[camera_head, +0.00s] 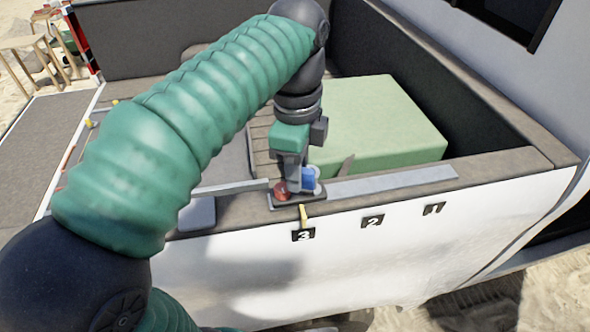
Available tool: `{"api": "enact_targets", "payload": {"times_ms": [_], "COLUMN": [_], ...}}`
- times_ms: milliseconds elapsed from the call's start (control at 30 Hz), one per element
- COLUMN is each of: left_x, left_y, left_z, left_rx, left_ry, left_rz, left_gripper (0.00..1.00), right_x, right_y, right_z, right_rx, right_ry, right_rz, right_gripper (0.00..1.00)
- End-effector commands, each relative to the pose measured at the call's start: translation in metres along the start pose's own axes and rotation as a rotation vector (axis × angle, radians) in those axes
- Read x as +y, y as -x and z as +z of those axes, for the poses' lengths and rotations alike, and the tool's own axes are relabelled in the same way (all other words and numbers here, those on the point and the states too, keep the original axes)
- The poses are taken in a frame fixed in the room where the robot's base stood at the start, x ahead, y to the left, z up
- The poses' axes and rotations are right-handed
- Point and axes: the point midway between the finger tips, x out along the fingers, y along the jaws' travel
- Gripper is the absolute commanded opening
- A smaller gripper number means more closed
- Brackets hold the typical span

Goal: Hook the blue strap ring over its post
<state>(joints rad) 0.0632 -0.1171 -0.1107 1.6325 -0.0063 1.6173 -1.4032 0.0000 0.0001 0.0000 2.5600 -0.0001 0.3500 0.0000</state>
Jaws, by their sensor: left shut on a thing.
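My left gripper (293,186) points down at the near rim of the truck bed, just above the label 3. It is shut on a small blue piece (309,179), which I take to be the blue strap ring. Its ring shape is too small to make out. A red round piece (281,191) sits close beside the fingers on a dark base plate (285,204). A short yellow piece (304,215) hangs at the rim below. The post for the ring cannot be told apart, being partly hidden by the gripper. My right gripper is not in view.
A large green block (375,122) stands in the bed just behind the gripper. A grey metal strip (400,183) runs along the rim on the right. Labels 3 (303,235), 2 (372,222) and 1 (433,209) mark the white side. My left arm hides much of the left.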

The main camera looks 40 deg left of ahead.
Motion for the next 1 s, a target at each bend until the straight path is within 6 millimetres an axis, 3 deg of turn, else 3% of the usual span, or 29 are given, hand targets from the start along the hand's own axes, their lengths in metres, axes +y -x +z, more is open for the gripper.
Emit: {"api": "enact_targets", "payload": {"times_ms": [33,433,1000], "left_x": [0.003,0.004,0.003], "left_y": [-0.011,-0.025,-0.022], "left_z": [-0.002,-0.007,-0.008], "left_rx": [-0.001,-0.002,0.001], "left_ry": [-0.006,-0.006,-0.003], "left_rz": [0.021,0.022,0.008], "left_gripper": [0.0,0.0,0.0], "right_x": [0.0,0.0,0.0], "right_y": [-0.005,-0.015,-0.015], "right_z": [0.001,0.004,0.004], "right_rx": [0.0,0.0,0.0], "right_ry": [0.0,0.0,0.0], "right_rz": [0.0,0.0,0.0], "right_gripper": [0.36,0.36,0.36]}}
